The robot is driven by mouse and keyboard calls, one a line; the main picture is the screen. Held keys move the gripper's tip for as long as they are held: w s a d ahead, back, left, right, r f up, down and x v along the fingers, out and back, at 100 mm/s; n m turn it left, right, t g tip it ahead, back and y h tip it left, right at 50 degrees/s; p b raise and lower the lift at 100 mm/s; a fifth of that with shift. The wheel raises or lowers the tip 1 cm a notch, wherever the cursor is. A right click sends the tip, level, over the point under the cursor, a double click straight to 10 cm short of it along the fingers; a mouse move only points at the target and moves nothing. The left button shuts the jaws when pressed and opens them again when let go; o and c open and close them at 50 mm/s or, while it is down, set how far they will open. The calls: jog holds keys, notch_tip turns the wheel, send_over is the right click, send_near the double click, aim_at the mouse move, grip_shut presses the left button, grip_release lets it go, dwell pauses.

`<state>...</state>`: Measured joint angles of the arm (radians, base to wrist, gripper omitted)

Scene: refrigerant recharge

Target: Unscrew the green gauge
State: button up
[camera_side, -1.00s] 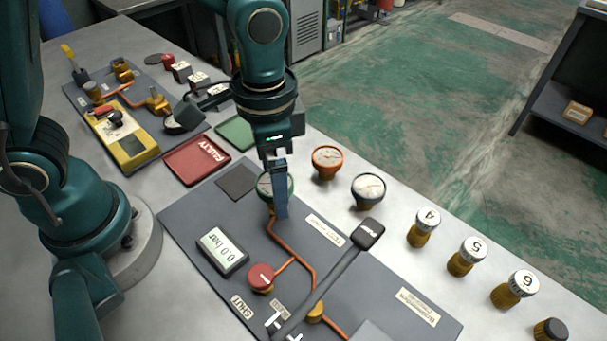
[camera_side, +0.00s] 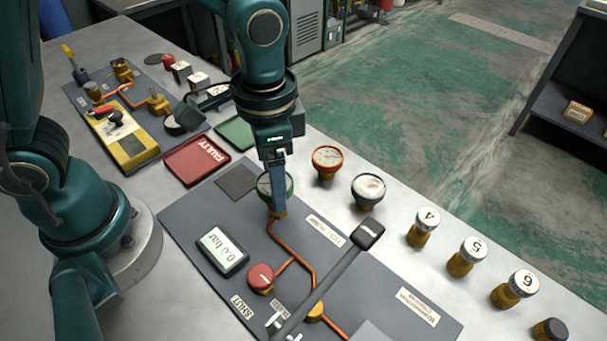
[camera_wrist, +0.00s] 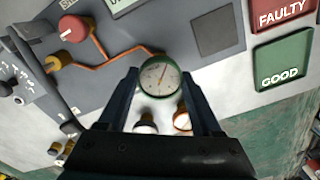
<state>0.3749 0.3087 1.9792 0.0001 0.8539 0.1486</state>
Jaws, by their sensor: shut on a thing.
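The green gauge (camera_side: 265,186), with a white dial and green rim, stands upright at the end of the copper-coloured pipe on the grey test board (camera_side: 205,215). My gripper (camera_side: 276,192) points down over it, shut on its rim; one finger hides part of the gauge in the side view. In the wrist view the gauge (camera_wrist: 160,76) sits between the two fingertips (camera_wrist: 160,82), its dial facing the camera. Whether its thread is loose in the fitting cannot be seen.
An orange gauge (camera_side: 327,160) and a dark-rimmed gauge (camera_side: 368,190) stand close by at the right. The red FAULTY tray (camera_side: 196,160) and green GOOD tray (camera_side: 236,133) lie behind. A red knob (camera_side: 261,277), a display (camera_side: 222,249) and a long-handled lever (camera_side: 330,278) are on the board.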

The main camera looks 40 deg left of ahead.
jog(key=n, duration=0.3)
dwell(0.4)
jog(key=n, duration=0.3)
jog(key=shift+n, duration=0.4)
